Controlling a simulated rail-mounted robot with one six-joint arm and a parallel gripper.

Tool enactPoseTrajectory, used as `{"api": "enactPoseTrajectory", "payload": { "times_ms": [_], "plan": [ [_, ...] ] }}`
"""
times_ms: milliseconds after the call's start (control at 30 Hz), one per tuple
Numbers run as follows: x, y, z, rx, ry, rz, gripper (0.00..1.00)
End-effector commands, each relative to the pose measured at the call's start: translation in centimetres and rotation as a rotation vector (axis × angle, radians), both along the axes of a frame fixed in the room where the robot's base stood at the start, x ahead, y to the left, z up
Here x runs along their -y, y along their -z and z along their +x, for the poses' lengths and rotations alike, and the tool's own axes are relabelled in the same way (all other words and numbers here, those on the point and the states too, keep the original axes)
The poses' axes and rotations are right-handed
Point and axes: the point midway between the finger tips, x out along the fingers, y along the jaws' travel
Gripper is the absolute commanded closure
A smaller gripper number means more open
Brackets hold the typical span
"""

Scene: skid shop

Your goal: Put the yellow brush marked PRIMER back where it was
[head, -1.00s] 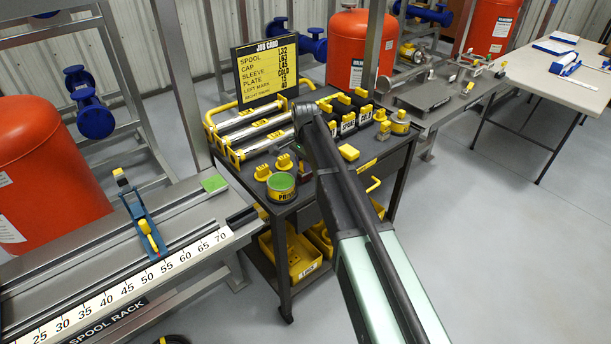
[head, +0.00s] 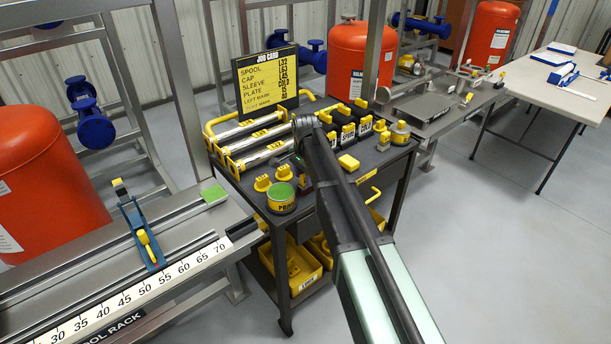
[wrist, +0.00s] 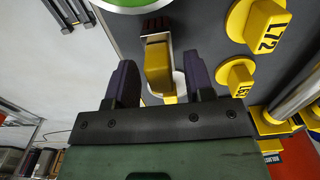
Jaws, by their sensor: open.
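In the wrist view, the yellow brush (wrist: 158,62) with a dark red bristle end lies between the two dark fingers of my gripper (wrist: 159,70). The fingers are open, with a gap showing on each side of the brush. No PRIMER mark is readable on it. A pale round patch shows beside its lower end. The primer can (head: 281,198), with a green top and yellow label, stands on the cart's front left corner; its green edge (wrist: 125,4) is at the top of the wrist view. My arm largely hides the gripper and brush in the head view.
Plugs L72 (wrist: 262,28) and a smaller one (wrist: 235,78) sit right of the brush. The spool rack (head: 110,285) is at left.

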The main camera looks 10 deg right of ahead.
Motion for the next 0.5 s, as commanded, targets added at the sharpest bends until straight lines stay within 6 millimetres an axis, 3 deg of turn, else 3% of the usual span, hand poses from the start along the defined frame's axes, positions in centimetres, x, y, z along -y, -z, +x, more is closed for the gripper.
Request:
{"api": "enactPoseTrajectory", "payload": {
  "times_ms": [300, 500],
  "plan": [
    [0.0, -8.5, 0.0, 0.0, 0.0, 0.0, 0.52],
    [0.0, -11.8, 0.0, 0.0, 0.0, 0.0, 0.52]
  ]
}}
